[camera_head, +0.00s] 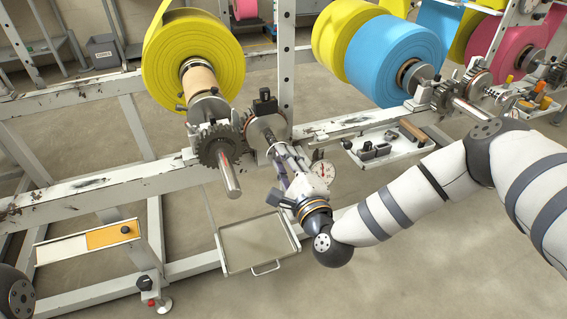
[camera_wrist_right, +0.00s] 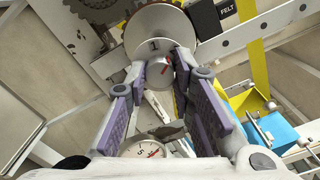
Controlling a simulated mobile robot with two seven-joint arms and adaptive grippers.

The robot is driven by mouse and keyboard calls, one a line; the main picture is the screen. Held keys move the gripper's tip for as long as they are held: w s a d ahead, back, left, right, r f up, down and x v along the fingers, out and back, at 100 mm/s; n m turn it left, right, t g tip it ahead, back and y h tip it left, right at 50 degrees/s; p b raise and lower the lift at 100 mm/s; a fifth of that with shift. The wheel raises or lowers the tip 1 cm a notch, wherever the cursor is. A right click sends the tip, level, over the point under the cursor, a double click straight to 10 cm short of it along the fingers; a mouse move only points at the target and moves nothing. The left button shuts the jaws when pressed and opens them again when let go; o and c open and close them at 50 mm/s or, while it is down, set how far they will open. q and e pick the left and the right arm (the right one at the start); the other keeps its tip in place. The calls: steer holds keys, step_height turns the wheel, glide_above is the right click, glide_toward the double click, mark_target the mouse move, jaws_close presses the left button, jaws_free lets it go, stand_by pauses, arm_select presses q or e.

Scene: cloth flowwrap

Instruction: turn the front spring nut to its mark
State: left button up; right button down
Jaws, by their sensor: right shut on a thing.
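The front spring nut is a round metal knob (camera_wrist_right: 159,73) with a red line on its face, in the right wrist view. Behind it is a larger metal disc (camera_wrist_right: 156,32) marked "1"; the disc also shows in the head view (camera_head: 262,127). My right gripper (camera_head: 281,155) reaches the nut from the front and is shut on it, one finger on each side in the wrist view (camera_wrist_right: 159,66). In the head view the fingers mostly hide the nut. I cannot tell where its target mark is. My left gripper is not in view.
A toothed gear (camera_head: 217,146) and a bare shaft end (camera_head: 230,182) are close on the left. A yellow roll (camera_head: 195,60) and a blue roll (camera_head: 392,60) hang behind. A shallow tray (camera_head: 258,243) is below.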

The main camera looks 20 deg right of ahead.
steer(key=shift+m, duration=0.6)
steer(key=c, duration=1.4)
jaws_free()
steer(key=s, duration=1.2)
steer(key=shift+d, duration=0.2)
